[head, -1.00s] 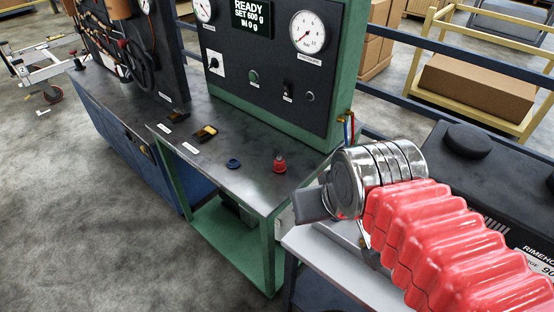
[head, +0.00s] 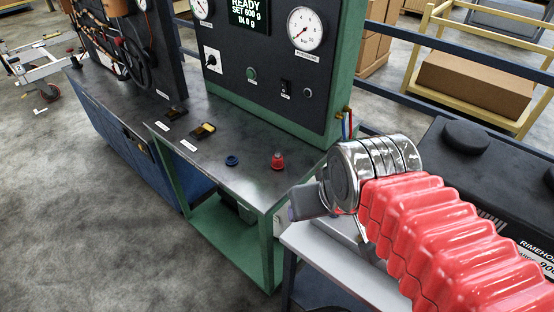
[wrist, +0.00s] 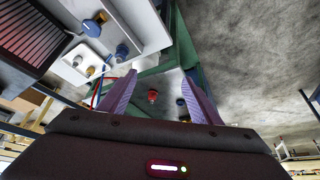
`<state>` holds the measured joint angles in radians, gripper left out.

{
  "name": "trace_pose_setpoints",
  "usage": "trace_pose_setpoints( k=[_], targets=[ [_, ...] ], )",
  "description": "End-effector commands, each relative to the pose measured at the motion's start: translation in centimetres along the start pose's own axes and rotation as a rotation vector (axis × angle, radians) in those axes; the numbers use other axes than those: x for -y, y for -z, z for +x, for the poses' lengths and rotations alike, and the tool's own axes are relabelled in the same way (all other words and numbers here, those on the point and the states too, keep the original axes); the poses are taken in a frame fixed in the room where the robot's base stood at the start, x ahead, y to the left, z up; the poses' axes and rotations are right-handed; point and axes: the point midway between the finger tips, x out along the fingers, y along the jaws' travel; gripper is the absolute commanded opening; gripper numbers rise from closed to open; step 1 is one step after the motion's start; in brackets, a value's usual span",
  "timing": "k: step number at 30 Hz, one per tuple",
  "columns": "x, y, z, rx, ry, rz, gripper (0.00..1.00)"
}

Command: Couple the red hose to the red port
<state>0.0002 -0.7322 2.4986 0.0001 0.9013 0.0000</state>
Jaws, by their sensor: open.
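A red fitting (head: 278,161) stands upright on the grey bench top, near its front right corner; I cannot tell whether it is the port. It also shows in the wrist view (wrist: 152,96), between my fingers but farther off. A thin red hose (head: 351,125) with a blue one beside it hangs at the right side of the green panel; its far end is hidden behind my arm. My gripper (head: 308,203) is in front of the bench's right end, apart from the fitting. In the wrist view my gripper (wrist: 160,77) is open and empty.
A low blue fitting (head: 232,161) sits left of the red one. Yellow-and-black pieces (head: 203,131) lie further left. The gauge panel (head: 262,75) stands behind. A pale shelf (head: 325,258) and dark machine (head: 480,170) are close to my arm. The bench top between is clear.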

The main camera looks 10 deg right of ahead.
Motion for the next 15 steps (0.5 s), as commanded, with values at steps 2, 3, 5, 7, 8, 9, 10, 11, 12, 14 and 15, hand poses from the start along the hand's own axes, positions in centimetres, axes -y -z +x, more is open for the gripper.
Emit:
trace_pose_setpoints(
  k=[2, 3, 5, 7, 8, 9, 10, 11, 12, 14, 15],
  targets=[
    [0.0, -0.2, 0.7, 0.025, 0.000, 0.000, 0.52],
    [0.0, -0.3, 1.1, 0.040, 0.000, 0.000, 0.49],
    [0.0, -0.3, 1.6, 0.061, 0.000, 0.001, 0.46],
    [0.0, -0.1, 2.2, 0.083, -0.001, 0.001, 0.46],
    [0.0, 0.0, 2.5, 0.093, -0.001, 0.001, 0.46],
    [0.0, 0.2, 2.8, 0.105, -0.001, 0.001, 0.46],
    [0.0, 0.5, 3.0, 0.113, -0.001, 0.001, 0.46],
    [-0.1, 0.7, 3.2, 0.120, -0.001, 0.001, 0.46],
    [-0.1, 1.0, 3.5, 0.130, -0.001, 0.001, 0.46],
    [-0.1, 1.5, 3.9, 0.145, -0.001, 0.002, 0.46],
    [-0.1, 1.9, 4.2, 0.153, -0.001, 0.002, 0.46]
  ],
)
